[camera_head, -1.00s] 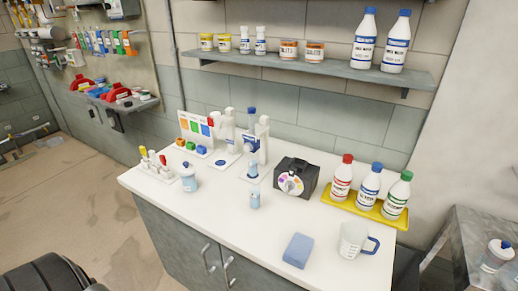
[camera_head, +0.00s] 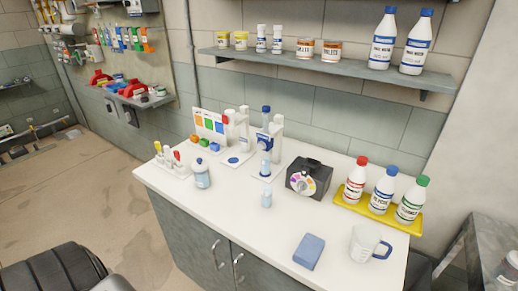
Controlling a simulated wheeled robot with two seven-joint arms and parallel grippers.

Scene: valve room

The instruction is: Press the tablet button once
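No thing is clearly marked as the tablet button. On the white counter (camera_head: 235,212), a white stand with a colour chart (camera_head: 209,123) has small coloured blocks (camera_head: 204,143) in front. Next to it, a white dispenser-like device (camera_head: 243,130) has a blue oval on its base (camera_head: 234,160). A similar device with a blue top (camera_head: 266,110) stands to its right, with a clear vial below. A black box with a coloured dial (camera_head: 302,183) stands further right. Which of these bears the button, I cannot tell. Neither of my grippers is in view.
A yellow tray (camera_head: 345,204) holds bottles with red, blue and green caps. A wall shelf (camera_head: 340,68) with bottles and jars hangs above.

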